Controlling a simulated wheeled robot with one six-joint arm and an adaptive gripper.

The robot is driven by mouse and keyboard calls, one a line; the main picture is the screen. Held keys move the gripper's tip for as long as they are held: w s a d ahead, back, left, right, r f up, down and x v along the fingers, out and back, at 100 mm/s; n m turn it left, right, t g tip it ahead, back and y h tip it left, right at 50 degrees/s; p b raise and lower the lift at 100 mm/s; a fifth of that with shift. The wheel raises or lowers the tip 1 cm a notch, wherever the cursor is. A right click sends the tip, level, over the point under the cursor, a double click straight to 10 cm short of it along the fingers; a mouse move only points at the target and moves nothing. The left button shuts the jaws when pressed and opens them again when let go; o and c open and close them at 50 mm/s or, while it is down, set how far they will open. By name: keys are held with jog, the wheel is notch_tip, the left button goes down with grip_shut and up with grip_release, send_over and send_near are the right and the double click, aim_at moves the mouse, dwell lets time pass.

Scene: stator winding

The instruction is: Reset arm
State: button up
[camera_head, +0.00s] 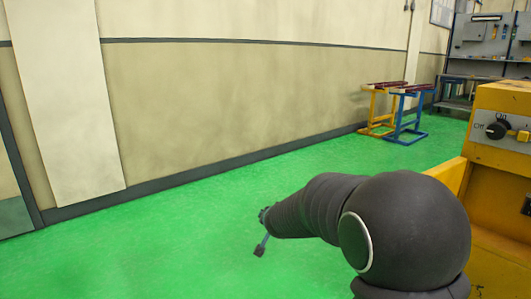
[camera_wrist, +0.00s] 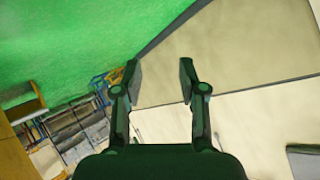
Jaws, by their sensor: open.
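My arm reaches out from the lower right in the head view, in a dark cover. My gripper (camera_head: 261,246) hangs at its far end over the green floor, with one dark finger showing. In the wrist view my gripper (camera_wrist: 158,75) has its two fingers spread apart, with nothing between them. The beige wall and green floor show behind the fingers, tilted in that view. Nothing touches the gripper.
A yellow machine (camera_head: 495,200) with a knob panel (camera_head: 499,131) stands close at the right. Blue (camera_head: 405,115) and yellow (camera_head: 376,110) stands are by the wall (camera_head: 250,90). A grey workbench (camera_head: 485,55) is at the back. The green floor (camera_head: 200,230) at left is clear.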

jog(key=s+d+n+g+y, duration=0.15)
jog(key=s+g, duration=0.25)
jog(key=s, duration=0.9)
jog(key=s+d+n+g, duration=0.3)
jog(key=s, duration=1)
jog(key=s+d+r+h, duration=0.1)
jog(key=s+d+r, duration=0.1)
jog(key=s+d, duration=0.3)
jog(key=s+d+r+t+h, duration=0.1)
jog(key=s+d+r+h, duration=0.1)
jog(key=s, duration=0.8)
jog(key=d+r, duration=0.1)
jog(key=d, duration=0.1)
jog(key=shift+s+d, duration=0.3)
jog(key=shift+d, duration=0.05)
jog(key=shift+a+r, duration=0.1)
